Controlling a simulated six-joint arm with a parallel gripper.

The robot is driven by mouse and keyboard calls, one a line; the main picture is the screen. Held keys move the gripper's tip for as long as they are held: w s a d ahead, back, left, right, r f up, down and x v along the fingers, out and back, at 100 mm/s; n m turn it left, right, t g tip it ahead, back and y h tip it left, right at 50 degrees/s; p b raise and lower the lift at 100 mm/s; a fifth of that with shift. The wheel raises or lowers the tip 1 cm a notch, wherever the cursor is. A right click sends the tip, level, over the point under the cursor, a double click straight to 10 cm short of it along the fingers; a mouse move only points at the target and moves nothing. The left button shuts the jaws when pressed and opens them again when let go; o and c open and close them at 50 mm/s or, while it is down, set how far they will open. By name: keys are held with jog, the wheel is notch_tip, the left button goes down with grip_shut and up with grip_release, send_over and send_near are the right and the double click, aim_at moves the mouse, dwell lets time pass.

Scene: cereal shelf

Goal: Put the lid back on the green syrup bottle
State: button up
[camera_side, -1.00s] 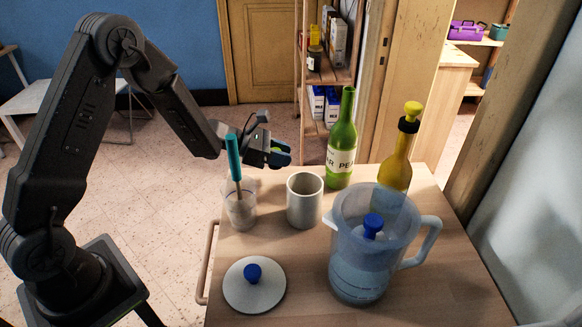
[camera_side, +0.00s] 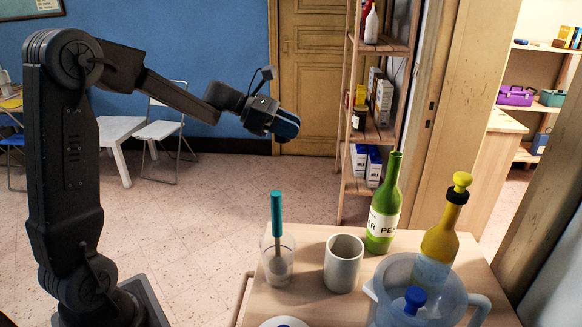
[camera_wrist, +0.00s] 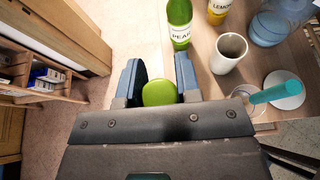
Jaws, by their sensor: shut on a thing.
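The green syrup bottle (camera_side: 384,205) stands upright on the table with an open neck and a "PEAR" label. It also shows in the wrist view (camera_wrist: 180,25), beyond my fingers. My gripper (camera_side: 287,128) is raised well above the table, up and to the left of the bottle. In the wrist view, my gripper (camera_wrist: 158,78) is shut on a round green lid (camera_wrist: 159,93) between its two blue-grey fingers. The lid is apart from the bottle. In the side view the fingers hide the lid.
On the table (camera_side: 308,240) stand a grey cup (camera_side: 343,265), a clear glass (camera_side: 277,268) with a teal-handled tool (camera_side: 276,213), a yellow capped bottle (camera_side: 440,240) and a pitcher (camera_side: 425,295). A wooden shelf (camera_side: 380,45) stands behind. The air around my gripper is clear.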

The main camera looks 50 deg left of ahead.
notch_tip(320, 180, up, 10)
jog(key=f, duration=0.1)
jog(key=w+d, duration=0.8)
jog(key=d, duration=0.3)
jog(key=w+d, duration=0.7)
jog(key=d, duration=0.3)
notch_tip(320, 180, down, 9)
jog(key=shift+a+r+n, duration=0.2)
jog(key=shift+n, duration=0.1)
jog(key=shift+f, duration=0.15)
dwell(0.9)
jog(key=o, duration=1)
jog(key=shift+o, duration=0.6)
